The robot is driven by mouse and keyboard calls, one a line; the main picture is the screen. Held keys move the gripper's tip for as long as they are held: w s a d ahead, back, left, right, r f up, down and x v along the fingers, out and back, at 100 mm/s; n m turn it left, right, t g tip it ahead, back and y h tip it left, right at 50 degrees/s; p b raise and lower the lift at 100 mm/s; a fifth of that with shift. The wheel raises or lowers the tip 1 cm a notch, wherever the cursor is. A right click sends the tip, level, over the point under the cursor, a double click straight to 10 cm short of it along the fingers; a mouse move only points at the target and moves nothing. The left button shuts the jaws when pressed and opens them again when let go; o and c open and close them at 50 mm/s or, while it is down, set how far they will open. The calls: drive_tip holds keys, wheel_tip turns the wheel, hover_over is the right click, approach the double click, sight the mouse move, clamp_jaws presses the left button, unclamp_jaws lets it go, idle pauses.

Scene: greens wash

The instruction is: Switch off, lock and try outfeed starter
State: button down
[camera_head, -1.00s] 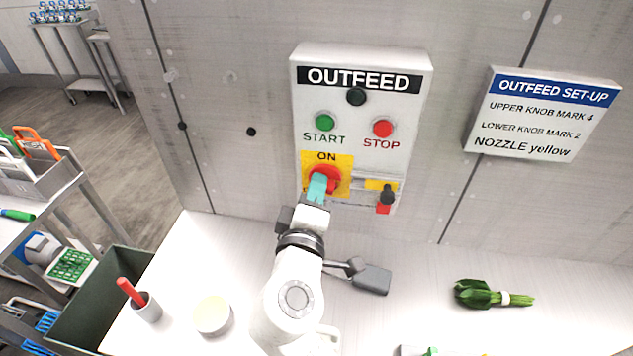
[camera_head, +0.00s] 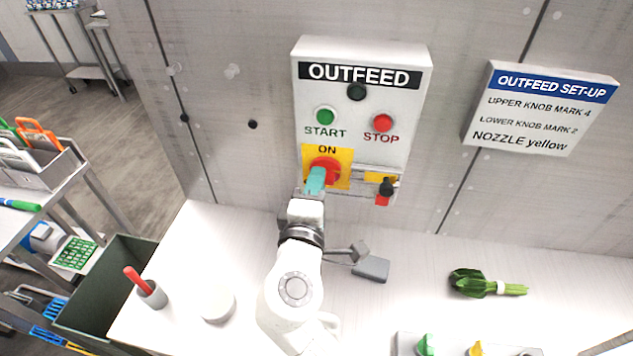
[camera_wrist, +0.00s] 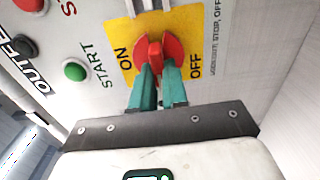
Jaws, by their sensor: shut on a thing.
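The outfeed starter box (camera_head: 398,105) is on the wall, with a green START button (camera_head: 325,116), a red STOP button (camera_head: 383,123) and a dark round lamp or knob (camera_head: 356,92). Its red rotary switch (camera_head: 329,164) sits on a yellow plate (camera_head: 345,155) marked ON; OFF also shows on the plate in the wrist view (camera_wrist: 195,40). My gripper (camera_wrist: 157,72) has its teal fingers closed on the red switch handle (camera_wrist: 155,52). The handle points between the ON and OFF words in the wrist view.
A set-up sign (camera_head: 540,110) hangs to the right. On the white counter are a bundle of greens (camera_head: 470,283), a cup with a red stick (camera_head: 152,294), a round pale lid (camera_head: 218,306) and a grey block (camera_head: 371,269). A green bin (camera_head: 95,300) stands left.

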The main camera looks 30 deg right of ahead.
drive_tip(key=c, duration=1.1)
unclamp_jaws()
drive_tip(key=shift+a, duration=0.1)
drive_tip(key=shift+c, duration=0.2)
drive_tip(key=b+v, duration=0.3)
drive_tip(key=v, duration=0.8)
drive_tip(key=shift+f, duration=0.1)
